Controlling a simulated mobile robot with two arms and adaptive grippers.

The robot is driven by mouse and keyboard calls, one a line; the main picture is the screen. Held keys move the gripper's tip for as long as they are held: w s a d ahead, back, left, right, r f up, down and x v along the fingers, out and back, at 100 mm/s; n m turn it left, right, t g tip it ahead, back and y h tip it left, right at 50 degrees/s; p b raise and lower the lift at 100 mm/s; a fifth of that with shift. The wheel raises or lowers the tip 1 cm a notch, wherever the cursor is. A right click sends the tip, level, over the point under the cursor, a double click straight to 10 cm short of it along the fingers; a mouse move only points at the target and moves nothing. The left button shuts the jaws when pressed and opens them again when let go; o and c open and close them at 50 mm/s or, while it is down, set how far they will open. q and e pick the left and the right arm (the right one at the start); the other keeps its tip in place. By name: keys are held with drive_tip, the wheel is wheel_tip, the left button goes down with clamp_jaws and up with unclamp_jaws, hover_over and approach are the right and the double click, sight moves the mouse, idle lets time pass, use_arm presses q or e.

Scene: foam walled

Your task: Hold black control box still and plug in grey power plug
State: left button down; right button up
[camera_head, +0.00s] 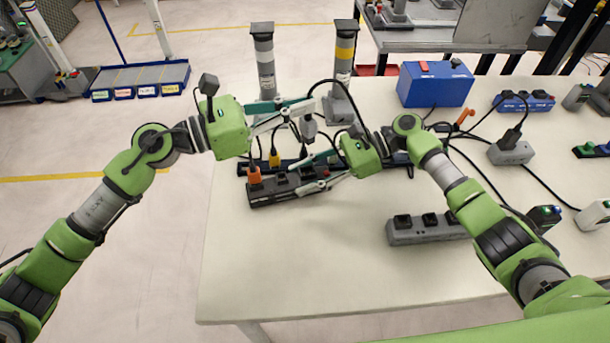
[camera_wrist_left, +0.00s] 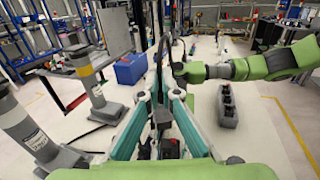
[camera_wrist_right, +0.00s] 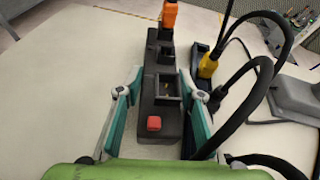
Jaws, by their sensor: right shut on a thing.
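The black control box (camera_head: 290,192), a long strip with sockets, lies on the table. It has an orange plug at its far left end and a red switch at the other, clear in the right wrist view (camera_wrist_right: 150,138). My right gripper (camera_head: 318,172) is shut on the box near the red switch, one finger on each side. My left gripper (camera_head: 308,112) is shut on the grey power plug (camera_head: 309,130), holding it above the box with its black cable arching up. The plug looks dark in the left wrist view (camera_wrist_left: 162,116). Its prongs cannot be made out.
A second black strip with a yellow plug (camera_head: 274,158) lies just behind the box. Two grey posts (camera_head: 265,65) stand at the back edge. A blue box (camera_head: 435,85) is at back right. A grey strip (camera_head: 415,230) lies at front right. The front-left table is clear.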

use_arm(q)
drive_tip(key=shift+f, duration=4.2)
drive_tip(key=shift+f, duration=0.3)
drive_tip(key=w+a+r+n+t+y, duration=0.25)
drive_tip(key=w+a+r+t, duration=0.2)
drive_tip(key=w, duration=0.35)
wheel_tip(320, 180, up, 2)
drive_tip(key=n+t+y, duration=0.8)
drive_tip(key=n+y, duration=0.3)
drive_tip(key=y, duration=0.3)
hover_over(304, 140)
drive_tip(key=d, duration=0.1)
drive_tip(key=shift+s+r, duration=0.1)
drive_tip(key=shift+s, duration=0.2)
drive_tip(key=shift+s+a+n+y, duration=0.1)
drive_tip(key=shift+s+n+y, duration=0.25)
drive_tip(key=shift+s+y, duration=0.15)
